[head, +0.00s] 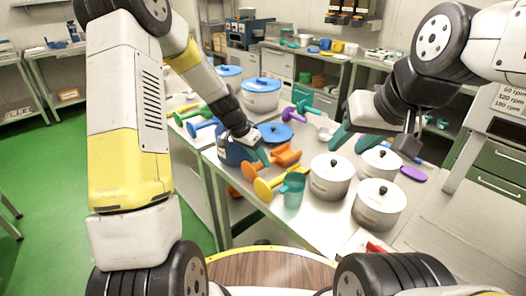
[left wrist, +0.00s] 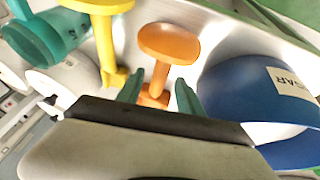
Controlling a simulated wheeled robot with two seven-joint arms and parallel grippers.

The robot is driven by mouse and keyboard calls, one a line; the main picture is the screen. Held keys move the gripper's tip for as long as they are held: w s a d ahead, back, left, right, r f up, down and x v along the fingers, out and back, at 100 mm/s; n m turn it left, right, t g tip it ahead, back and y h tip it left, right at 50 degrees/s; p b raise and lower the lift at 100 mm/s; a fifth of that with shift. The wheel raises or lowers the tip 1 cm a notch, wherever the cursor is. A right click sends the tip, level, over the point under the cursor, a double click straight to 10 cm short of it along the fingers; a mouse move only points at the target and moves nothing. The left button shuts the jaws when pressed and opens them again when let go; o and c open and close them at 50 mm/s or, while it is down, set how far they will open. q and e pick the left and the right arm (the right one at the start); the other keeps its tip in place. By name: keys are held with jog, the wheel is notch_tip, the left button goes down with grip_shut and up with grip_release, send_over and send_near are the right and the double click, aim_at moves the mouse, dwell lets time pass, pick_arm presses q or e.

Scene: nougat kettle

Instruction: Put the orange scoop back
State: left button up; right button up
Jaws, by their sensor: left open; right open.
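My right gripper (head: 356,141) is open above the table's right side, apart from the scoop.
A yellow scoop (head: 268,186) and a teal scoop (head: 293,190) lie close in front. Lidded white pots (head: 330,178) crowd the right. A blue lid (head: 276,132) is behind the orange scoop. Blue-lidded pots (head: 261,95) stand further back.

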pick_arm(q)
jog(key=s+a+r+n+t+y, duration=0.1)
jog(key=s+a+r+n, duration=0.15)
jog(key=s+r, duration=0.6)
jog(key=s+a+r+n+t+y, duration=0.1)
jog(key=s+a+r, duration=0.35)
jog(key=r, duration=0.75)
jog(key=s+a+r+n+t, duration=0.1)
jog(key=s+n, duration=0.1)
jog(key=s, duration=0.4)
jog(key=s+a+r+n+t, duration=0.1)
jog(key=s+r+n, duration=0.1)
jog(key=s, duration=0.5)
jog(key=shift+s+r, duration=0.3)
